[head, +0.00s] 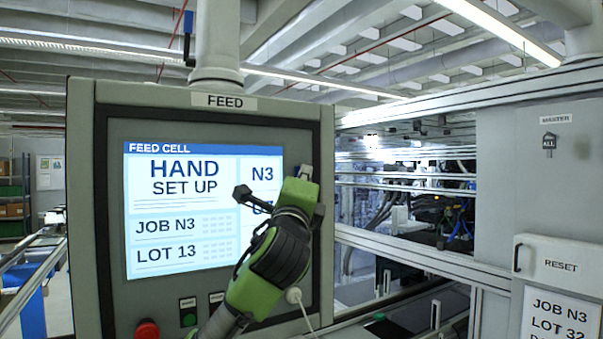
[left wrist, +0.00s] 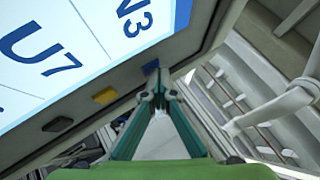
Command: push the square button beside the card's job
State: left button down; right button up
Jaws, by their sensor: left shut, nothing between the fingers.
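The grey FEED panel (head: 88,220) fills the left half of the head view. Its lit screen (head: 170,215) reads HAND SET UP, JOB N3, LOT 13, with N3 and a partly hidden U7 down its right side. A white card (head: 562,318) at the lower right reads JOB N3, LOT 32; its bottom is cut off. My left gripper (head: 305,173) is shut and empty.
A yellow button (left wrist: 105,96) and a dark button (left wrist: 57,124) sit farther along the same frame edge. A red button (head: 147,329) and a green one (head: 188,318) are below the screen. A RESET box (head: 555,263) hangs on the right-hand cabinet.

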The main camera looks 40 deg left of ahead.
pick_arm(q)
jog(key=shift+s+d, duration=0.3)
jog(key=shift+d, duration=0.35)
jog(key=shift+d, duration=0.15)
jog(key=d, duration=0.1)
jog(key=s+d, duration=0.1)
jog(key=d, duration=0.1)
jog(key=s+d+p, duration=0.1)
jog(key=shift+d, duration=0.2)
jog(key=shift+f, duration=0.15)
dwell(0.6)
